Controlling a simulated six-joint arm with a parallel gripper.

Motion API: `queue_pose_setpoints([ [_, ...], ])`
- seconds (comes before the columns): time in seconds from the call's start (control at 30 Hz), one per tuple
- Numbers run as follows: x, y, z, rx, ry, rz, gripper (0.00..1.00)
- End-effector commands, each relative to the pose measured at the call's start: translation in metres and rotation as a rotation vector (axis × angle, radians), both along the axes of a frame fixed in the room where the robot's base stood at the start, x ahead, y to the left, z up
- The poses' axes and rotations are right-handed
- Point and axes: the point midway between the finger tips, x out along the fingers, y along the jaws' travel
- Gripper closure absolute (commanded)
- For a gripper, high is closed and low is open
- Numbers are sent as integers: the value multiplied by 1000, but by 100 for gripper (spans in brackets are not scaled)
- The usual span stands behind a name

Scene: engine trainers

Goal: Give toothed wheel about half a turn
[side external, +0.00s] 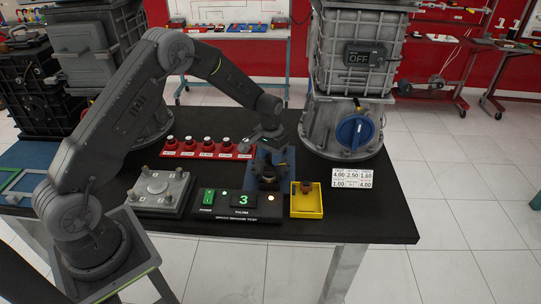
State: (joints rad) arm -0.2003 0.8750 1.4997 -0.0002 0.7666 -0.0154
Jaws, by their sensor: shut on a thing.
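The dark toothed wheel (268,174) sits at a blue stand (259,157) near the middle of the black table. My gripper (271,150) comes down over it from above and is shut on it. The fingers and the wheel are both dark and small here, so the exact grip on the teeth is hard to make out. A black panel (238,215) in front of the wheel shows a green digit 3 and a lit lamp.
A yellow tray (307,211) stands right of the wheel. A red strip with several knobs (209,154) lies behind left, and a grey block (159,197) is at left. A large grey housing with a blue disc (356,132) stands behind right. The table's right front is clear.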

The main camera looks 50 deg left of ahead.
Motion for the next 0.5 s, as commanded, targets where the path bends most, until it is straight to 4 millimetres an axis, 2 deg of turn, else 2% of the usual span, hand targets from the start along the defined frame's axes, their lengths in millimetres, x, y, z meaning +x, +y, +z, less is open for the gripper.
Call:
queue_pose_setpoints([
  [0.5, -1, 0, -1, 0, 3, -492, 86],
])
